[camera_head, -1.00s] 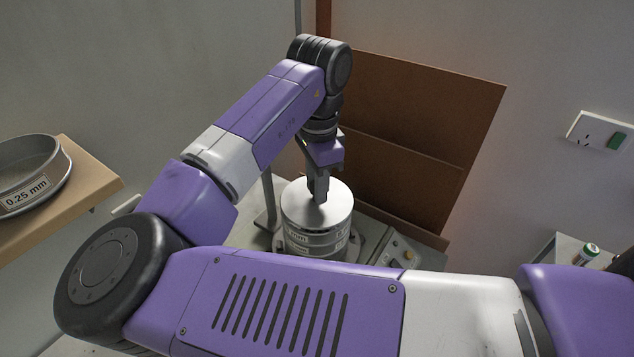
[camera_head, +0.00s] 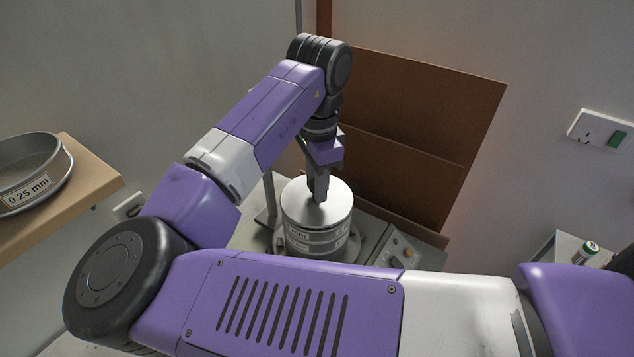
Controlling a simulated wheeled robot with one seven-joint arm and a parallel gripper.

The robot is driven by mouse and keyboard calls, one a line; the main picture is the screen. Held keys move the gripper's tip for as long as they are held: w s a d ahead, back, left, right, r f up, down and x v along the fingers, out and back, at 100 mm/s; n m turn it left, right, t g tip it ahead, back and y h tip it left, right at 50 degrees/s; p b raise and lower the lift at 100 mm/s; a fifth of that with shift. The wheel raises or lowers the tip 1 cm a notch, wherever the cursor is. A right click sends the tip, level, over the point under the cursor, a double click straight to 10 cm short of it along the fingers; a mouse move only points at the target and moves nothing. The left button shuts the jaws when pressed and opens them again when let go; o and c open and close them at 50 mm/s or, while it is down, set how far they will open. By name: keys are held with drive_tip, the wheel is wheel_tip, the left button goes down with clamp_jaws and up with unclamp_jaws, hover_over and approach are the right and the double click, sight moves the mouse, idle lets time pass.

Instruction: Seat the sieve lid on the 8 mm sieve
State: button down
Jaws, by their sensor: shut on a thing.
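The sieve lid (camera_head: 334,205) is a round, smooth metal disc on top of a stack of metal sieves (camera_head: 318,241). It looks level and in line with the stack; whether a thin gap is left under its edge cannot be told. Labels show on the stack, but the part I see reads only "mm", so I cannot tell which ring is the 8 mm sieve. My gripper (camera_head: 318,198) points down over the lid's middle and is shut on the lid's handle, which the fingers hide. My forearm covers the foot of the stack.
The stack stands on a grey machine with a control panel (camera_head: 404,249) at its right and a post (camera_head: 269,199) at its left. A 0.25 mm sieve (camera_head: 62,169) sits on a wooden shelf (camera_head: 97,181) at left. A brown board (camera_head: 415,125) stands behind. A small bottle (camera_head: 586,252) is at right.

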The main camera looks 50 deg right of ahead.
drive_tip(key=shift+f, duration=0.55)
idle(0.4)
drive_tip(key=c, duration=1.1)
unclamp_jaws()
drive_tip(key=shift+o, duration=0.2)
drive_tip(key=shift+s+a+r+b, duration=0.1)
drive_tip(key=shift+r+b, duration=0.65)
drive_tip(key=shift+r, duration=3.15)
